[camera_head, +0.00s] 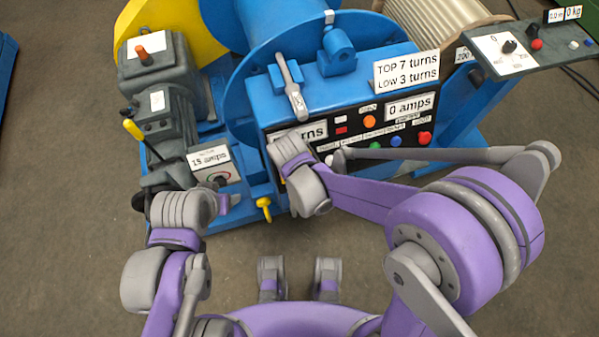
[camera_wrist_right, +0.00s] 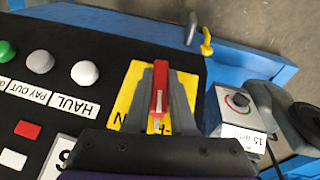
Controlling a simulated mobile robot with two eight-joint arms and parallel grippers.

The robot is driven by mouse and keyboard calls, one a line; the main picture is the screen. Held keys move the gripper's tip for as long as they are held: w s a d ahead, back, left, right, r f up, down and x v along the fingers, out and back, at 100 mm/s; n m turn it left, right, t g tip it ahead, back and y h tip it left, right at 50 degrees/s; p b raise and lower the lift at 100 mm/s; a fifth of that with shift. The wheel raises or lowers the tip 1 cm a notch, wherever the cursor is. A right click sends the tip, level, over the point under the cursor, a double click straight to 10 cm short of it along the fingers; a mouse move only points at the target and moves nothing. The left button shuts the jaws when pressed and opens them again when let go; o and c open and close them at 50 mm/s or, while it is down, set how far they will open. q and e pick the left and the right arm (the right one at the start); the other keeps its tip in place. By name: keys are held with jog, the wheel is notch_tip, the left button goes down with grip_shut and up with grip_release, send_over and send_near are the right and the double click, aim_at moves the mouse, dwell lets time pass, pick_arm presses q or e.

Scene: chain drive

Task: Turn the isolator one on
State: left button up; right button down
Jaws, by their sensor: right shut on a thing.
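The isolator is a red handle (camera_wrist_right: 161,80) on a yellow plate (camera_wrist_right: 126,92), set in the black control panel (camera_wrist_right: 110,45) in the right wrist view. My right gripper (camera_wrist_right: 162,98) is shut on the red handle, with one grey finger on each side of it. The handle lies lengthwise along the fingers. In the head view my right wrist covers the isolator. My left gripper (camera_head: 226,201) is in the head view, in front of the small 15 amps box; its fingers are too small and partly hidden to tell.
A yellow hook (camera_head: 264,205) hangs at the blue frame's lower edge. Open floor (camera_head: 60,200) lies left.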

jog(key=shift+d+m+g+y+b, duration=0.1)
jog(key=shift+m+g+y+b, duration=0.4)
jog(key=shift+y, duration=0.6)
jog(key=shift+f+m+y+b, duration=0.15)
jog(key=shift+m+y+b, duration=0.3)
jog(key=shift+m+y, duration=0.55)
jog(key=m+y+b, duration=0.1)
jog(key=y+b, duration=0.1)
jog(key=y, duration=0.1)
jog(key=shift+m+g, duration=0.3)
jog(key=shift+m+y+b, duration=0.6)
jog(key=shift+y+b, duration=0.1)
jog(key=shift+y, duration=0.2)
jog(key=c, duration=0.8)
grip_release()
jog(key=shift+o, duration=0.2)
